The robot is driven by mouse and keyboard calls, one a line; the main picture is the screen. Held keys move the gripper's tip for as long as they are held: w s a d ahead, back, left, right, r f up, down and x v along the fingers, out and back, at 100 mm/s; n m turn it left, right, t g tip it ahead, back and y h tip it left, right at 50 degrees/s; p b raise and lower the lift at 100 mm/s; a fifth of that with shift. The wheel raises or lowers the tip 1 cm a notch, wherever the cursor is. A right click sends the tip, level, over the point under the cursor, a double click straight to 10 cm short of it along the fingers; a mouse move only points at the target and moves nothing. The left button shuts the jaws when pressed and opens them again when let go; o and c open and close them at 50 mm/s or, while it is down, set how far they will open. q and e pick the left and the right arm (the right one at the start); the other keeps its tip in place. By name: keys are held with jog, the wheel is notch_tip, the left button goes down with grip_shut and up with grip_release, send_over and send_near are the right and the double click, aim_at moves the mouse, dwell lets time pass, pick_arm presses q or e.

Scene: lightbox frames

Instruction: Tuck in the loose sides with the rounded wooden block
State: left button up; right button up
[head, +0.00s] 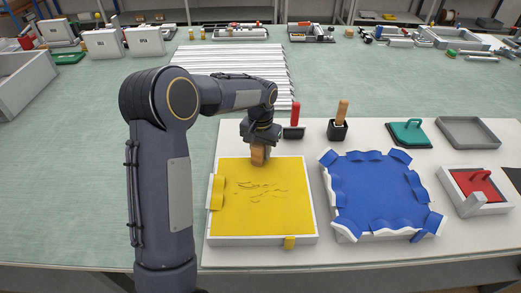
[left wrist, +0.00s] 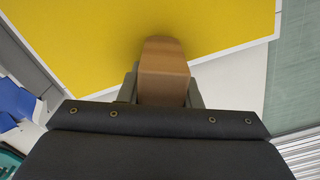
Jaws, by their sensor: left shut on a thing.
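My left gripper (head: 259,146) is shut on the rounded wooden block (head: 258,157), which points down at the far edge of the yellow panel (head: 262,212). The block also shows in the left wrist view (left wrist: 163,70), its rounded end over the yellow sheet by the white frame edge; I cannot tell whether it touches. Dark wavy marks lie on the yellow surface. The blue panel (head: 375,195) to the right has wavy loose edges all round. My right gripper is not in view.
Behind the panels stand a red-handled tool (head: 295,117) and a wooden-handled brush in a black holder (head: 338,125). A green-handled block (head: 408,133), a grey tray (head: 468,132) and a red piece in a white frame (head: 475,187) lie right. White strips (head: 235,65) lie behind.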

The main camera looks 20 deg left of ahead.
pick_arm(q)
jog(key=shift+r+p, duration=2.75)
jog(key=shift+r, duration=0.75)
